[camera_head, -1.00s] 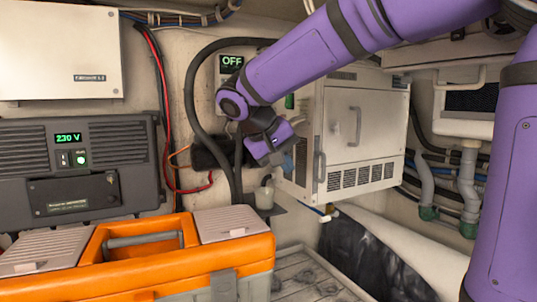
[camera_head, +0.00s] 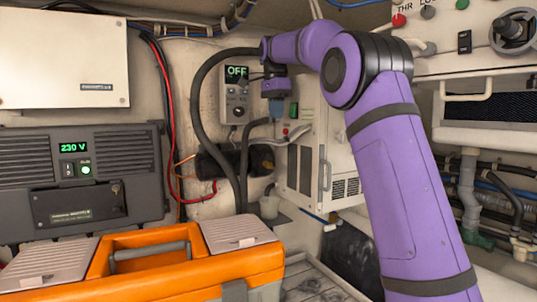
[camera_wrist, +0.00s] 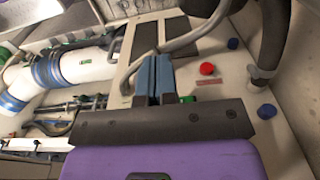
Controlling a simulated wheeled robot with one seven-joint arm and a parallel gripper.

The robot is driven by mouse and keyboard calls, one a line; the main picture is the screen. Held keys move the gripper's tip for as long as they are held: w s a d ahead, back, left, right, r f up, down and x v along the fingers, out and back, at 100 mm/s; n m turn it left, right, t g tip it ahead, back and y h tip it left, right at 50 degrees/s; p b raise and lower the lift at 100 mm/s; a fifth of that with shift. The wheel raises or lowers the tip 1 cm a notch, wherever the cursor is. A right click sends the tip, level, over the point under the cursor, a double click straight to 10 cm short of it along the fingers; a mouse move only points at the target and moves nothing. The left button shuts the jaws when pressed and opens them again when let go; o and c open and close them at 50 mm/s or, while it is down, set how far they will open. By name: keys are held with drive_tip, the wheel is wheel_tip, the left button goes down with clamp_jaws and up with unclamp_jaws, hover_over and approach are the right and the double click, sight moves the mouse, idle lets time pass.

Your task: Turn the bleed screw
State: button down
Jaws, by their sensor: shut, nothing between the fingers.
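My gripper (camera_head: 276,109) is in front of the left part of the white cabinet unit (camera_head: 337,125), with its blue fingers pointing down. In the wrist view its two blue fingers (camera_wrist: 155,78) are side by side, shut and empty, over a pale panel (camera_wrist: 225,85). A red knob (camera_wrist: 207,69) stands on that panel to the right of the fingers, apart from them. A green part (camera_wrist: 188,99) is partly hidden behind the gripper's dark mount. I cannot tell which part is the bleed screw.
A grey curved handle (camera_wrist: 192,37) and a thick dark hose (camera_wrist: 273,40) are close to the fingers. Blue caps (camera_wrist: 267,111) sit on the panel. An orange toolbox (camera_head: 190,272) stands at the lower left. A control box reading OFF (camera_head: 236,100) is on the wall.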

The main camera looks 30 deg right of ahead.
hover_over(269, 165)
drive_tip(key=d, duration=0.3)
wheel_tip(269, 165, down, 10)
drive_tip(key=shift+w+a+f, duration=0.35)
drive_tip(key=shift+a+f, duration=0.4)
drive_tip(key=shift+a, duration=0.05)
drive_tip(key=shift+a+f, duration=0.35)
drive_tip(key=shift+f, duration=0.15)
